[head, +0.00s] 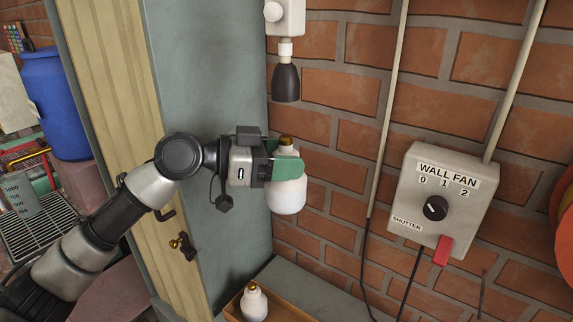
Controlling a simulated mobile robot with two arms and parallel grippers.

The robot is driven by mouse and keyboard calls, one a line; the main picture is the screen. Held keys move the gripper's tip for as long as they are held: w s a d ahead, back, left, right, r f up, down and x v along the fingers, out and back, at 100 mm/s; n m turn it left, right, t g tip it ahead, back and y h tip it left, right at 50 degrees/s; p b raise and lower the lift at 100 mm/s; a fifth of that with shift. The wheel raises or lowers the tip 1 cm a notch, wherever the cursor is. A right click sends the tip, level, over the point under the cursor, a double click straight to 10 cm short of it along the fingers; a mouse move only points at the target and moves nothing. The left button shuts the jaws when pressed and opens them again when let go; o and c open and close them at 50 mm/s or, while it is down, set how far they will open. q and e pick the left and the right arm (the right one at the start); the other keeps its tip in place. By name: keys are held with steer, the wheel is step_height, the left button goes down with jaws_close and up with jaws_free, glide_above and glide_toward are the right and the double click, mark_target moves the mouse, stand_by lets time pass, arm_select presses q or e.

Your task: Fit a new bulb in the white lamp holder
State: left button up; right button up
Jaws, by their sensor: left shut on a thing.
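My left gripper (275,169) is shut on a white bulb (287,195), its green finger pads against the bulb's upper part. The bulb is upright with its brass cap at the top. The lamp holder has a dark socket (286,83) hanging mouth-down from a white stem and white box (286,16). The bulb is below the socket, with a clear gap between cap and socket in the picture. The socket's inside is hidden. Another white bulb (254,303) with a brass top stands in a wooden tray (282,311) at the bottom. My right gripper is out of view.
A brick wall fills the right side, with a wall fan switch box (440,197), red lever (443,250) and cables. A grey-green panel (210,70) and wooden door frame (112,110) stand left. A blue barrel (58,100) is at far left.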

mark_target(285, 136)
arm_select(q)
steer(key=shift+r+p, duration=1.4)
steer(key=shift+r, duration=0.6)
steer(key=shift+r+p, duration=0.95)
steer(key=shift+r, duration=0.65)
stand_by(0.6)
steer(key=shift+n+t+p, duration=0.45)
steer(key=shift+n+t, duration=0.05)
steer(key=shift+t, duration=0.1)
steer(key=shift+r+n+t+p, duration=0.1)
steer(key=shift+n+t+p, duration=0.3)
steer(key=shift+t+p, duration=0.2)
steer(key=shift+n+t+y+p, duration=0.5)
steer(key=shift+t+p, duration=0.1)
steer(key=shift+p, duration=0.15)
